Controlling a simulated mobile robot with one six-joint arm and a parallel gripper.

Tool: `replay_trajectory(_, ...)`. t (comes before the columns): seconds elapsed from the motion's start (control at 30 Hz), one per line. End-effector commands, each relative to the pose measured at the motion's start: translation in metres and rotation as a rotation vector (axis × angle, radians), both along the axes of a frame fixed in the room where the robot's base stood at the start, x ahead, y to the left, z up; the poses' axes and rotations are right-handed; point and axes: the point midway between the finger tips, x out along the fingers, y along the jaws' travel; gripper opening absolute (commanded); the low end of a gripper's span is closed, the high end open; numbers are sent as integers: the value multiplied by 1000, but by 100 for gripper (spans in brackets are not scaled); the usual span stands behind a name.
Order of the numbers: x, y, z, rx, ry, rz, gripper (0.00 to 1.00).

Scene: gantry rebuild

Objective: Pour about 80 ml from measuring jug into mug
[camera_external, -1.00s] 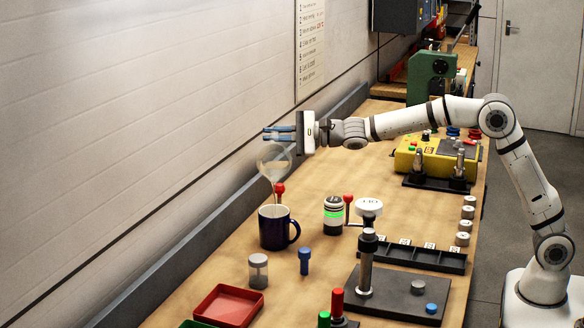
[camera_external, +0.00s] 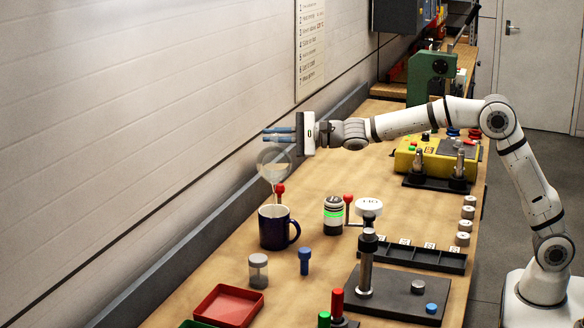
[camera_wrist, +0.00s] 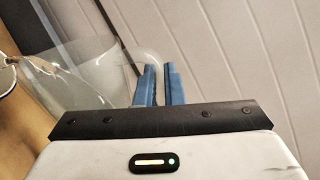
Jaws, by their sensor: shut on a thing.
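The clear measuring jug (camera_external: 273,160) is held in the air above the dark blue mug (camera_external: 273,234). It is tilted, its lower end pointing down towards the mug. Pale liquid seems to show in it; I cannot clearly tell a stream or the amount. The mug stands upright on the bench, handle to the right; its inside level is hidden. My gripper (camera_external: 268,135) is shut on the jug, its blue fingers above the jug body. In the wrist view the transparent jug (camera_wrist: 85,70) lies left of my fingers (camera_wrist: 158,88), and part of the mug shows at the left edge.
A red-knobbed lever (camera_external: 280,189) stands just behind the mug. A grey-lidded jar (camera_external: 258,271), a blue peg (camera_external: 304,261) and a white-and-black canister (camera_external: 333,215) are near it. A red tray (camera_external: 229,306) lies in front. The wall and its dark ledge run along the left.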

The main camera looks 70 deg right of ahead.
Motion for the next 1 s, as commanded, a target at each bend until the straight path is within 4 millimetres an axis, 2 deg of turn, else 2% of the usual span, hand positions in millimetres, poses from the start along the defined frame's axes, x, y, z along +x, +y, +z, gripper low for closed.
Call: replay_trajectory(1.0,-2,6,0,-59,-23,2,0)
